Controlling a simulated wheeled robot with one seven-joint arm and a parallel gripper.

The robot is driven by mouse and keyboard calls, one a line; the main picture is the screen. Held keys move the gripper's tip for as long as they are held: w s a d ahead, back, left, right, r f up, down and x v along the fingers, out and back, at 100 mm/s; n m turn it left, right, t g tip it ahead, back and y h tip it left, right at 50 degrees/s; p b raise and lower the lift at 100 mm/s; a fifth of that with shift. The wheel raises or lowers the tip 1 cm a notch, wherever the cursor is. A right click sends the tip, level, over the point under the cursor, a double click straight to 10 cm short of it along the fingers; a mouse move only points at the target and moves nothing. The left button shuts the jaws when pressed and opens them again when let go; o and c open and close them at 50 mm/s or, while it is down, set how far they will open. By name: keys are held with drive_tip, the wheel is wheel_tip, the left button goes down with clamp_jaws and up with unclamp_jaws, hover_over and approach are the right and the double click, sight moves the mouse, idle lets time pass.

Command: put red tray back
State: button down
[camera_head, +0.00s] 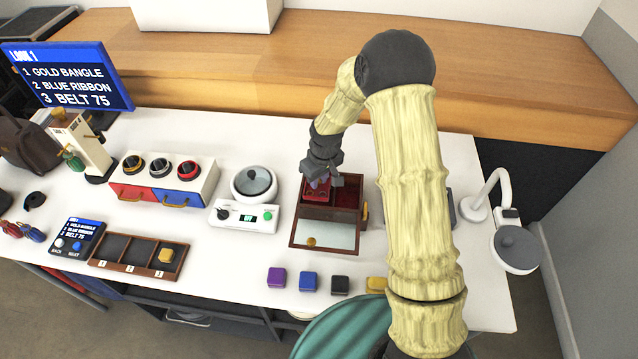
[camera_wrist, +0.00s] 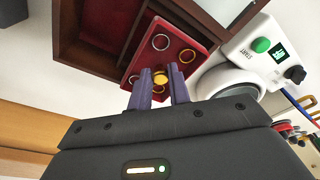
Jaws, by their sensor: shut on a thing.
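The red tray (camera_wrist: 183,52) carries several ring shapes and a small gold knob (camera_wrist: 160,77). In the wrist view my gripper (camera_wrist: 158,92) is shut on this knob, with one purple finger on each side. In the head view the red tray (camera_head: 317,192) is under my gripper (camera_head: 320,181), over the left part of a dark wooden box (camera_head: 296,232). The box has a red lining, and its lid with a pale mirror-like panel (camera_head: 330,236) lies open toward the front. I cannot tell whether the tray rests in the box or hangs just above it.
A white scale-like device (camera_head: 246,216) with a round lidded pot stands close left of the box. Coloured blocks (camera_head: 308,281) lie in front. A three-slot wooden holder (camera_head: 140,257) is at left. A white lamp (camera_head: 490,195) stands right. Some white tabletop before the box is free.

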sight(320, 182)
wheel_tip(320, 182, down, 3)
drive_tip(key=shift+r, duration=0.2)
drive_tip(key=shift+f+b, duration=0.3)
drive_tip(key=shift+f, duration=0.25)
drive_tip(key=c, duration=1.3)
unclamp_jaws()
drive_tip(key=shift+r, duration=0.1)
drive_tip(key=shift+r+p, duration=0.35)
drive_tip(key=shift+r, duration=0.6)
wheel_tip(320, 182, up, 11)
drive_tip(key=s+d, duration=0.1)
drive_tip(key=shift+s, duration=0.25)
